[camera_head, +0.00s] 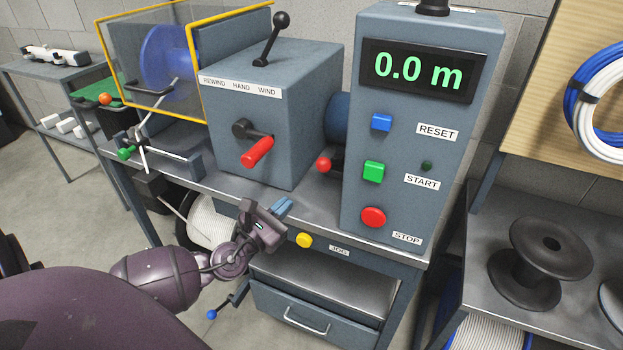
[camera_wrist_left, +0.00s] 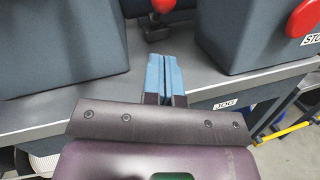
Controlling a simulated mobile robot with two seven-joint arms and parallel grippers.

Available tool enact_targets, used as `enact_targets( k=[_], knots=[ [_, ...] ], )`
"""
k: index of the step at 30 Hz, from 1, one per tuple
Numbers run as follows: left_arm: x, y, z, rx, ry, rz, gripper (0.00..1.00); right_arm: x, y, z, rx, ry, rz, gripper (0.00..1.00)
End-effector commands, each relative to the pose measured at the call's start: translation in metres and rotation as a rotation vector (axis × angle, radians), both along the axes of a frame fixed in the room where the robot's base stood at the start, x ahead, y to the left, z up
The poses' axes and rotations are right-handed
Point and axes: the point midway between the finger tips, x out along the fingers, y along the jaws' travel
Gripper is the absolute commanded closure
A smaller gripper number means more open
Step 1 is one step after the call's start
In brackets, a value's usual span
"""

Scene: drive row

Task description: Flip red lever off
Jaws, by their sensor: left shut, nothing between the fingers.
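A small red-knobbed lever (camera_head: 324,165) stands low between the grey gearbox housing and the control cabinet. A larger red handle (camera_head: 257,152) on a black hub sticks out of the housing's front. My left gripper (camera_head: 285,206) has its blue fingers together and empty, over the bench's front edge, below and left of the red-knobbed lever and apart from it. The fingers (camera_wrist_left: 164,60) point toward the lever's base in the wrist view. My right gripper is not visible.
The control cabinet (camera_head: 408,205) has a 0.0 m display and blue, green and red buttons. A yellow button (camera_head: 304,240) sits on the bench's front edge. The housing (camera_head: 225,125) stands left. Some metal bench top (camera_wrist_left: 195,85) is bare between them.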

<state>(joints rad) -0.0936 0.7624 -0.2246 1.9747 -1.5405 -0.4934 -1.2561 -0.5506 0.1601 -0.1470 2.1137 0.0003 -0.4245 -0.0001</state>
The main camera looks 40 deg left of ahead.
Motion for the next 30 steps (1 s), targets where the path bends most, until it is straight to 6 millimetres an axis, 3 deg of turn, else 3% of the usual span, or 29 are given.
enact_targets(
  k=[11, 24, 30],
  knots=[
    [0.012, 0.000, 0.002, -0.003, -0.001, 0.000, 1.00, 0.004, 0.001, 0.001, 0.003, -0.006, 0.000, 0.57],
    [0.077, 0.000, 0.012, -0.003, -0.002, -0.001, 1.00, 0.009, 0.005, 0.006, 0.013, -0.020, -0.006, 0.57],
    [0.094, 0.000, 0.012, -0.004, 0.000, -0.001, 1.00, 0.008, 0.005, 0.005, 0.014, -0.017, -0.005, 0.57]
  ],
)
